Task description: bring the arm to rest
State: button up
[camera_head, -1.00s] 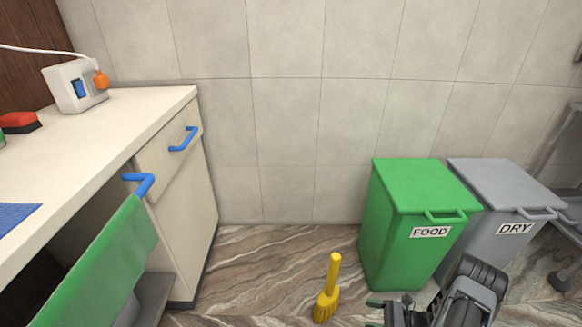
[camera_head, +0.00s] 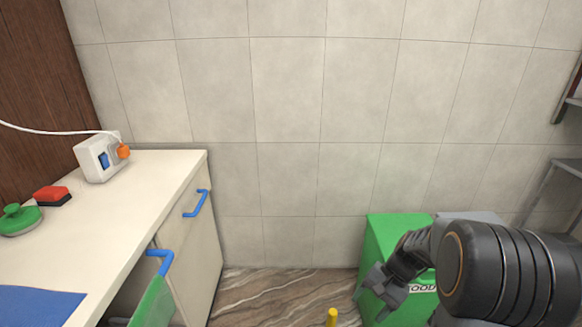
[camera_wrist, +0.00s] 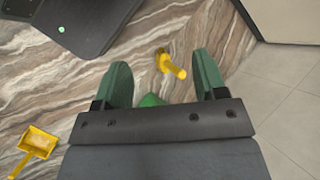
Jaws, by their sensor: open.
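My gripper shows in the wrist view (camera_wrist: 163,82) with its two green fingers spread apart. Nothing is held between them. In the head view my dark arm is raised at the lower right, in front of the green FOOD bin (camera_head: 385,235), and covers part of its front and label. The gripper's fingertips are hard to make out there. A yellow brush (camera_wrist: 172,66) stands on the marbled floor beyond the fingers in the wrist view. Its handle top (camera_head: 332,317) shows at the bottom of the head view.
A cream counter (camera_head: 150,185) with blue handles stands at the left. It bears a white switch box (camera_head: 97,160), a red block (camera_head: 52,195), a green round-knobbed scrubber (camera_head: 19,220) and a blue mat (camera_head: 40,307). A yellow dustpan (camera_wrist: 37,142) lies on the floor. Shelving stands at right.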

jog(key=s+a+r+n+t+h+p, duration=0.1)
jog(key=r+p, duration=0.3)
jog(key=r, duration=0.4)
jog(key=s+a+r+n+t+h+p, duration=0.1)
jog(key=s+r+n+t+h+p, duration=0.2)
jog(key=r, duration=0.6)
jog(key=s+a+r+n+t+h+p, duration=0.1)
jog(key=s+r+n+t+h+p, duration=0.1)
jog(key=r+p, duration=0.3)
notch_tip(320, 180, up, 3)
jog(key=shift+s+a+r+n, duration=0.15)
jog(key=shift+s+n, duration=0.2)
jog(key=shift+n, duration=0.15)
jog(key=shift+s+r, duration=0.1)
jog(key=shift+r, duration=0.1)
jog(key=shift+c, duration=0.4)
